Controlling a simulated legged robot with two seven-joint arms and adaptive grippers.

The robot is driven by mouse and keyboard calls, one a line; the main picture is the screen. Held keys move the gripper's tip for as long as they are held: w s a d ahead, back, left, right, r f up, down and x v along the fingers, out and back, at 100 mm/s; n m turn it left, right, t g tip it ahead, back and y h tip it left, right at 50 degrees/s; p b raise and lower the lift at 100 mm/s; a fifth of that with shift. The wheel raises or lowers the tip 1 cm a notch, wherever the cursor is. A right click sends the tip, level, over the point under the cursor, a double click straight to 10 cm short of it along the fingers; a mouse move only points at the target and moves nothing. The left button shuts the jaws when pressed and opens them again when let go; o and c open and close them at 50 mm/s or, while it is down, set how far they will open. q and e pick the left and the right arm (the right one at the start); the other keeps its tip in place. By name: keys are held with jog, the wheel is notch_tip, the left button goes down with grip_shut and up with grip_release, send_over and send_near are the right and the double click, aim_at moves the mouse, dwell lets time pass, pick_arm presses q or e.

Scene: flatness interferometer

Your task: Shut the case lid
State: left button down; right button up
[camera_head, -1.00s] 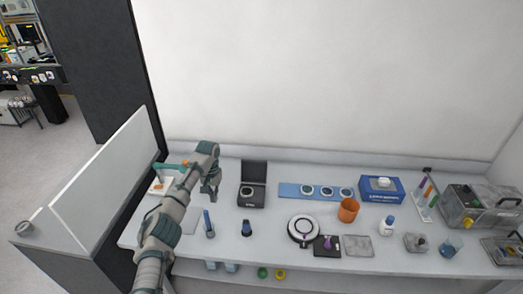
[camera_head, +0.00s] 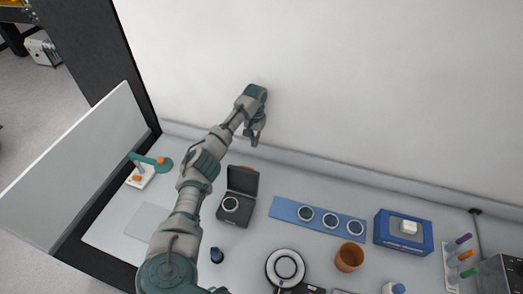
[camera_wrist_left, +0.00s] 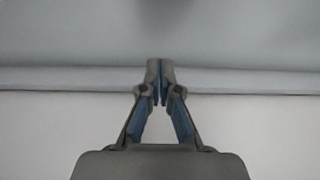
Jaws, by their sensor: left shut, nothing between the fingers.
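The case is a small dark box that stands on the bench in the head view. Its lid (camera_head: 242,181) is open and stands up at the back. The case base (camera_head: 222,214) holds a round, light-centred piece. My left gripper (camera_head: 255,139) is above and behind the case, near the back wall, apart from the lid. In the left wrist view the left gripper (camera_wrist_left: 161,68) has its fingers together with nothing between them. The case does not show in the wrist view. My right gripper is not in view.
A blue strip (camera_head: 285,209) with several round pieces lies right of the case. A green-armed stand (camera_head: 141,177) is at the left.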

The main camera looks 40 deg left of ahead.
aim_at(245, 178)
pick_arm(q)
notch_tip(245, 178, down, 10)
jog(key=s+p, duration=0.1)
jog(key=s, duration=0.1)
jog(key=s+d+r+p, duration=0.1)
jog(key=s+r+p, duration=0.1)
jog(key=shift+s+d, duration=0.2)
jog(key=shift+s, duration=0.15)
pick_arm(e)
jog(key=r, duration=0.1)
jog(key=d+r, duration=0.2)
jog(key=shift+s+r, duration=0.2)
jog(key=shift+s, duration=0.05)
pick_arm(q)
jog(key=shift+a, duration=0.1)
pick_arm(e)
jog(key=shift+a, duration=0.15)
